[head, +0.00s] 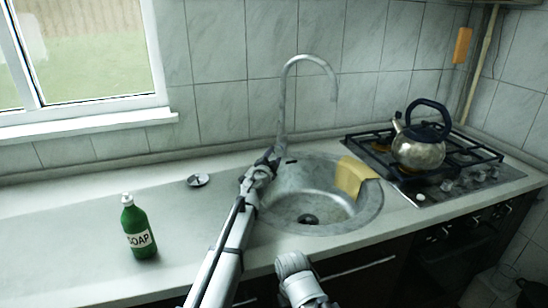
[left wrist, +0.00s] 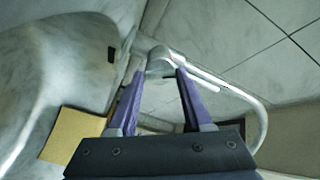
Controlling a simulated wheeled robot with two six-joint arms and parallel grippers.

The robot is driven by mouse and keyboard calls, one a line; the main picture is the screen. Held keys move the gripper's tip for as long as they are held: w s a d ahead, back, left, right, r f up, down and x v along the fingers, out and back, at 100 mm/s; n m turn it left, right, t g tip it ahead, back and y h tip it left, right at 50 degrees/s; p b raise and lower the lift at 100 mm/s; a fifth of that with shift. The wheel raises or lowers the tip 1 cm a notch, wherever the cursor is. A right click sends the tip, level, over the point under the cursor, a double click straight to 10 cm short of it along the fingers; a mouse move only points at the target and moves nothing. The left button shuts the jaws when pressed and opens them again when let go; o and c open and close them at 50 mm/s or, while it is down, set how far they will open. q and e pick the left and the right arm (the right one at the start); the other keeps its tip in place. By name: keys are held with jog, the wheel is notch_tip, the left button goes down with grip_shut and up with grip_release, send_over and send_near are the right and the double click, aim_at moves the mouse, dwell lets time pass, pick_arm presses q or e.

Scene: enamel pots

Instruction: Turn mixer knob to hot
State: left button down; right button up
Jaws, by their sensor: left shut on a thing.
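The tall curved steel faucet (head: 283,100) stands behind the sink and also shows in the left wrist view (left wrist: 262,115). My left gripper (head: 272,157) is at the faucet's base, on its left side in the head view. In the left wrist view its purple fingers (left wrist: 157,72) are on either side of the grey metal mixer knob (left wrist: 159,64), and it is shut on it. The knob is mostly hidden in the head view, and no hot or cold mark can be read. My right gripper's fingers do not show.
The round steel sink (head: 290,212) has a yellow cloth (head: 352,177) over its right rim. A green soap bottle (head: 138,228) stands on the left counter, with a small metal stopper (head: 198,180) behind it. A kettle (head: 418,152) stands on the gas stove (head: 480,172) at right.

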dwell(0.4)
pick_arm(q)
jog(key=shift+c, duration=1.6)
grip_release()
jog(key=v, duration=0.7)
jog(key=shift+s+a, duration=0.2)
jog(key=shift+s, duration=0.2)
jog(key=shift+c, duration=0.2)
